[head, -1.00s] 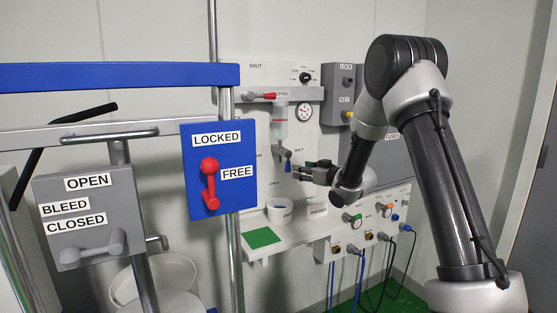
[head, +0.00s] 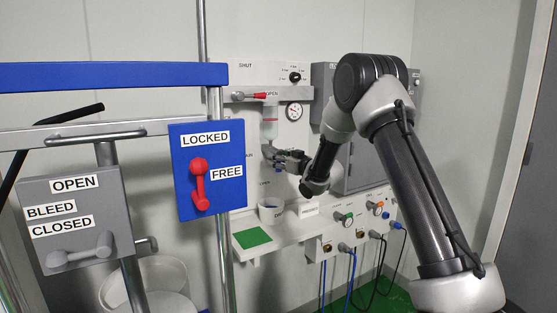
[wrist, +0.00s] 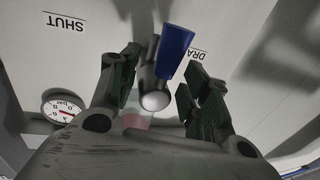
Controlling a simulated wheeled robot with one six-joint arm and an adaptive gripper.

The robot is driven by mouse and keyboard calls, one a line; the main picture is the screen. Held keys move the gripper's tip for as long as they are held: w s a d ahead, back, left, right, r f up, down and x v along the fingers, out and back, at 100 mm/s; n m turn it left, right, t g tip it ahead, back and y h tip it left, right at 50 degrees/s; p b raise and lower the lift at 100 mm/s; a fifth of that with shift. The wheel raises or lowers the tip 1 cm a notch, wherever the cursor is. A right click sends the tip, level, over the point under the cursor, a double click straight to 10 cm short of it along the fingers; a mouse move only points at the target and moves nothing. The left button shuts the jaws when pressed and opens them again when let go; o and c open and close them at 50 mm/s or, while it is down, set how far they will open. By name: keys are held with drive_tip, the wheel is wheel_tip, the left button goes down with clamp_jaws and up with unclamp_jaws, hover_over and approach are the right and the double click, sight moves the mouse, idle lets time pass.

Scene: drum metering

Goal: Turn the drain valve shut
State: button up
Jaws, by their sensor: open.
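The drain valve has a blue lever (wrist: 175,50) and a grey rounded body (wrist: 155,100), seen in the wrist view between my open fingers. My gripper (wrist: 157,82) has one finger on each side of the valve, with gaps visible; I cannot make out any contact. In the head view my gripper (head: 272,156) is at the panel just under the clear vessel (head: 270,130), and it mostly hides the valve. The SHUT label (wrist: 65,22) is left of the valve in the wrist view, and a partly hidden DRAIN label (wrist: 197,54) is to its right.
A red lever (head: 255,96) is above the vessel, near a gauge (head: 294,111). A white cup (head: 270,211) and a green pad (head: 252,238) are on the shelf below. A blue LOCKED/FREE plate (head: 210,185) and a grey BLEED box (head: 75,220) stand in the left foreground.

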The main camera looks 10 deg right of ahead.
clamp_jaws()
